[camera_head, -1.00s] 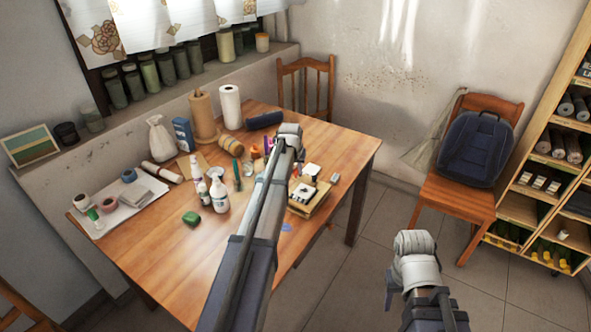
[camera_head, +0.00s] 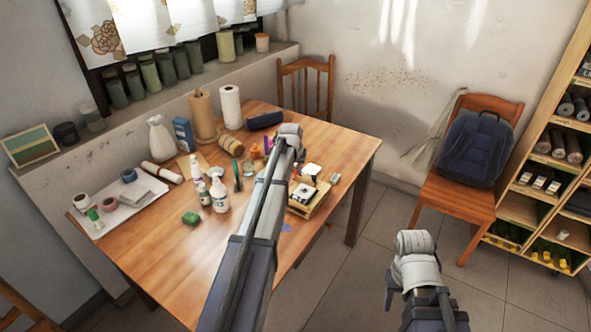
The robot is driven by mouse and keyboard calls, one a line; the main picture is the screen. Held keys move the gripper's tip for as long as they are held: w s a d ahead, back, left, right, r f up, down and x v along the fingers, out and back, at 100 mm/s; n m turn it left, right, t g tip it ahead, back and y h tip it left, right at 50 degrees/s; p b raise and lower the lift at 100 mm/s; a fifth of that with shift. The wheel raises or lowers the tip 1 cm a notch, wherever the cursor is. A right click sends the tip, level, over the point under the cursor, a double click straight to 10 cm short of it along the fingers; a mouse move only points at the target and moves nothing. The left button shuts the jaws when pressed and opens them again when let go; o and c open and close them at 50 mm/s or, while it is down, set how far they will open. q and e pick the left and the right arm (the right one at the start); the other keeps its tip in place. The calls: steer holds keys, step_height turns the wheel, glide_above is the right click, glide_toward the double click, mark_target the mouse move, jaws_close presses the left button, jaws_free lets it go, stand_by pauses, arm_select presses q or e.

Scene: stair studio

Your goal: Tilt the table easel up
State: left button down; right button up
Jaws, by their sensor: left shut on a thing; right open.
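A low wooden piece that looks like the table easel (camera_head: 317,209) lies near the table's right edge, with a white and dark picture and small white pieces on it. My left gripper (camera_head: 290,137) is over the table beside the easel. Its arm crosses the table and hides its fingertips and the easel's left side. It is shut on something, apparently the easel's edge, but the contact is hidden. My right gripper (camera_head: 412,262) is open, off the table over the floor at lower right. Its fingers are mostly hidden.
A chair (camera_head: 457,205) with a dark backpack (camera_head: 474,150) and a shelf (camera_head: 520,209) stand at right. Floor between table and chair is clear.

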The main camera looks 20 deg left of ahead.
arm_select(q)
steer(key=shift+s+r+t, duration=0.65)
steer(key=shift+r+t, duration=0.1)
steer(key=shift+t, duration=0.05)
steer(key=s+r+t, duration=0.2)
steer(key=s+r, duration=0.1)
steer(key=shift+a+r+t+h, duration=0.15)
steer(key=shift+a+t+h, duration=0.15)
steer(key=shift+t, duration=0.1)
steer(key=shift+s, duration=0.15)
stand_by(0.5)
steer(key=c, duration=0.7)
jaws_free()
steer(key=shift+r, duration=0.1)
